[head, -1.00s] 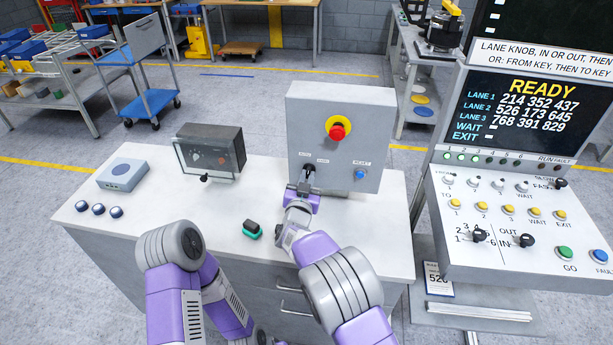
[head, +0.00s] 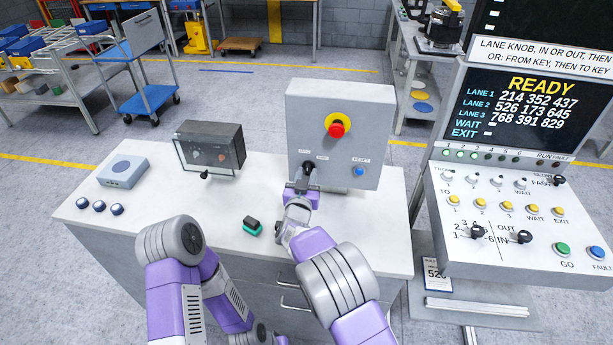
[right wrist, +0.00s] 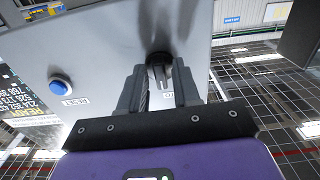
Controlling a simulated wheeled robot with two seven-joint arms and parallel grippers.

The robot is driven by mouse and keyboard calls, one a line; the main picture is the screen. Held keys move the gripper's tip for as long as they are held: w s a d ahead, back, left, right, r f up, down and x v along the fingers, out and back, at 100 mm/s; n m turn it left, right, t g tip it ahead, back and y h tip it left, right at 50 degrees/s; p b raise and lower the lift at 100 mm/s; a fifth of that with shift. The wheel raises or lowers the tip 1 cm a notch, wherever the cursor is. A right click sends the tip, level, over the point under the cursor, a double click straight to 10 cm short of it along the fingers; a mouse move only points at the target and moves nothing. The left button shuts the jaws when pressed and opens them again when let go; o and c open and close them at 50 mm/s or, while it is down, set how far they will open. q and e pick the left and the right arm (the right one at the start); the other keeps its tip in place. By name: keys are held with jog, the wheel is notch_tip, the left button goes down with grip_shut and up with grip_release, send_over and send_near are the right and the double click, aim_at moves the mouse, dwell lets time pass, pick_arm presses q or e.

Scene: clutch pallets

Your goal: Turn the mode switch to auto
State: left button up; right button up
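The mode switch (head: 309,168) is a small black knob low on the front of the grey control box (head: 366,120). Two labels sit above it, too small to read surely. My right gripper (head: 307,181) is at the switch, its fingers pointing at the panel. In the right wrist view the black knob (right wrist: 159,60) shows at the fingertips of the right gripper (right wrist: 160,75), one finger on each side, with a gap between them where part of a label shows. Firm contact cannot be made out. My left arm is low in the head view; its gripper is out of sight.
The box also carries a red emergency button (head: 337,129) on a yellow ring and a blue button (head: 359,171). A dark meter case (head: 210,147), a grey-blue box (head: 123,172) and a small green-black object (head: 252,227) stand on the white cabinet. A console (head: 520,215) stands at right.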

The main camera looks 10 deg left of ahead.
jog(key=shift+o, duration=0.4)
jog(key=s, duration=0.7)
jog(key=shift+s+a, duration=0.2)
jog(key=shift+s, duration=0.1)
jog(key=shift+f, duration=0.1)
